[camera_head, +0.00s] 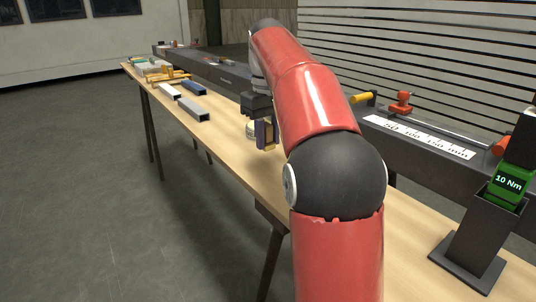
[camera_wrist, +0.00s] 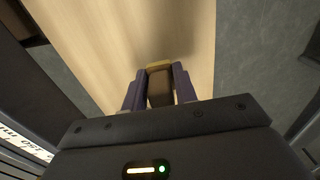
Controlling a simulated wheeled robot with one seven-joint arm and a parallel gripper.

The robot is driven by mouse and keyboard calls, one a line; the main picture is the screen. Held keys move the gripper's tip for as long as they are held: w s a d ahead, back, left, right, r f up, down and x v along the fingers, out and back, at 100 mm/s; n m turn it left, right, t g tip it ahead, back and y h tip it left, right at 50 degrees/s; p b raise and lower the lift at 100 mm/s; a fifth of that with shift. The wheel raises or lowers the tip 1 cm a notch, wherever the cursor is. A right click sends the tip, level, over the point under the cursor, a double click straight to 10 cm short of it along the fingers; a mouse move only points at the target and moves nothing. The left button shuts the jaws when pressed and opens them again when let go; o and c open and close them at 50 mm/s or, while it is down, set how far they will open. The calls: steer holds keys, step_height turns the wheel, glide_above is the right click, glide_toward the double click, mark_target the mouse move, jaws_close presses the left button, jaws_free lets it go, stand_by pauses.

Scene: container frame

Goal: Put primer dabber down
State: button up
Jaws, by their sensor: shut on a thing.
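My gripper (camera_head: 265,134) is over the long wooden bench (camera_head: 225,143), its dark purple fingers pointing down. In the wrist view my gripper (camera_wrist: 160,88) is shut on a small brown piece with a yellow-tan end, which I take for the primer dabber (camera_wrist: 160,92). In the head view only a tan sliver of the dabber shows at the fingers. The wrist view shows bare wood beyond its end. I cannot tell whether the dabber touches the bench.
A pale round object (camera_head: 250,130) is right beside my fingers, partly hidden. Box-section tubes (camera_head: 194,109) and other pieces lie farther left. A dark beam with a millimetre scale (camera_head: 418,135) runs behind. A green 10 Nm tool (camera_head: 508,183) stands in a holder (camera_head: 480,240) at right.

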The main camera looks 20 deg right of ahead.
mark_target(269, 125)
steer(key=shift+f, duration=1.75)
steer(key=o, duration=0.9)
steer(key=shift+f, duration=0.1)
steer(key=shift+f+b, duration=0.15)
steer(key=shift+b, duration=0.15)
steer(key=shift+b, duration=0.3)
step_height(269, 125, up, 8)
steer(key=p, duration=0.3)
steer(key=shift+s, duration=0.15)
